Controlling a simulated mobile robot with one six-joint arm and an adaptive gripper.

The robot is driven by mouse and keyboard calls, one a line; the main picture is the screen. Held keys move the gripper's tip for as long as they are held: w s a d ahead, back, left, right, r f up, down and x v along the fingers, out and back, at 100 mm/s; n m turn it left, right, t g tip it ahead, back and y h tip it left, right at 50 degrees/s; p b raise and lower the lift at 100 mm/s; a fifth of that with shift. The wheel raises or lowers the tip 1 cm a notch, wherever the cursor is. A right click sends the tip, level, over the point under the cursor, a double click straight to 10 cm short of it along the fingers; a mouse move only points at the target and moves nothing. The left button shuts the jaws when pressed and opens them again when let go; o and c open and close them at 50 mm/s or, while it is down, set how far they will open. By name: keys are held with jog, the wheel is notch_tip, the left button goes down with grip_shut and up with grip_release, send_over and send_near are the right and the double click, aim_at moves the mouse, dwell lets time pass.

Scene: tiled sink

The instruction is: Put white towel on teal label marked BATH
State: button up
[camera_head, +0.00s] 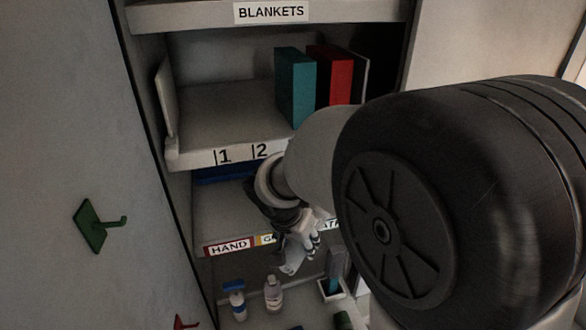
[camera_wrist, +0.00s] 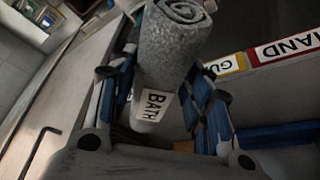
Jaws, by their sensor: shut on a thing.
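A rolled towel (camera_wrist: 172,42), pale grey in this light, sits between the two fingers of my gripper (camera_wrist: 163,78) in the wrist view. My gripper is shut on it, and the spiral end of the roll faces up in the picture. The BATH label (camera_wrist: 155,104) shows just below the roll, between the fingers; its teal part cannot be made out. In the head view my gripper (camera_head: 297,238) is at the labelled shelf edge, with part of the towel (camera_head: 291,262) below it. The BATH label (camera_head: 329,225) is partly hidden there by my arm.
Above is a shelf numbered 1 and 2 (camera_head: 240,155), with a teal binder (camera_head: 296,88) and red binder (camera_head: 331,75). Bottles (camera_head: 273,293) stand below.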

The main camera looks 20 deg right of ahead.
jog(key=w+d+p, duration=0.3)
jog(key=w+d, duration=0.9)
jog(key=shift+w+d+p, duration=0.1)
jog(key=shift+d+p, duration=0.25)
jog(key=shift+f, duration=1.75)
jog(key=o, duration=1.1)
jog(key=shift+f, duration=0.1)
